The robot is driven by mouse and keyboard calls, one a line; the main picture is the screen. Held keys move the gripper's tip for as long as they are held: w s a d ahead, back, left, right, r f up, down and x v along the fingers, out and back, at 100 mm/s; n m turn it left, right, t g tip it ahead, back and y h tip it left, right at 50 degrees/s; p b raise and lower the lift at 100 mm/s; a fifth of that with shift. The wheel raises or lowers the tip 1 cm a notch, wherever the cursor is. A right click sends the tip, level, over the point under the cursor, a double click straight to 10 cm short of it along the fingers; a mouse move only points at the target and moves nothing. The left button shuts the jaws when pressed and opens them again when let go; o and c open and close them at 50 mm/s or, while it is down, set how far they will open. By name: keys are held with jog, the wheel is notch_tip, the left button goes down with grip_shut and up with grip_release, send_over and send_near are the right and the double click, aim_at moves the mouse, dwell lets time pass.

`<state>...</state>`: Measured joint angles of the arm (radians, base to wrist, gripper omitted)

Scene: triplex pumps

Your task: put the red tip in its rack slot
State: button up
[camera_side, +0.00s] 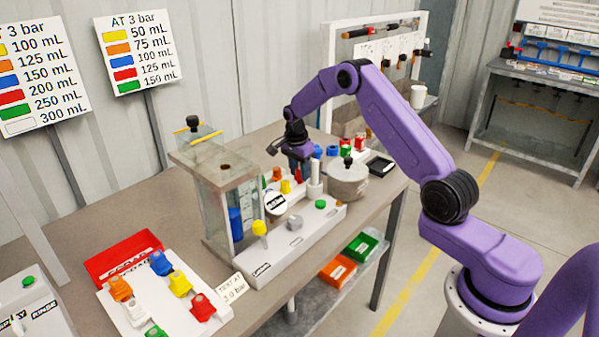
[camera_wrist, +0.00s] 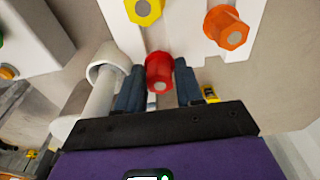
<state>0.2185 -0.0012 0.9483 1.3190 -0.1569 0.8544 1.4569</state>
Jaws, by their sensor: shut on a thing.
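The red tip (camera_wrist: 159,70) sits between the two dark fingers of my gripper (camera_wrist: 159,88) in the wrist view, and the gripper is shut on it. In the side view my gripper (camera_side: 298,167) points down over the back of the bench, and the red tip there is small and mostly hidden by the fingers. A white rack (camera_wrist: 190,45) lies beyond the red tip in the wrist view. It carries a yellow tip (camera_wrist: 145,10) and an orange tip (camera_wrist: 226,27). I cannot tell whether the red tip touches the rack. Its slot is not clearly visible.
A white cylinder (camera_wrist: 100,85) stands close left of the fingers. In the side view, a glass tank (camera_side: 222,200) stands left of my gripper and a round grey pot (camera_side: 347,180) right of it. A white board (camera_side: 160,300) with several coloured tips lies in front.

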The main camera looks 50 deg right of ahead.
jog(key=shift+f, duration=0.3)
jog(key=shift+f, duration=0.35)
jog(key=o, duration=0.8)
jog(key=shift+r, duration=0.1)
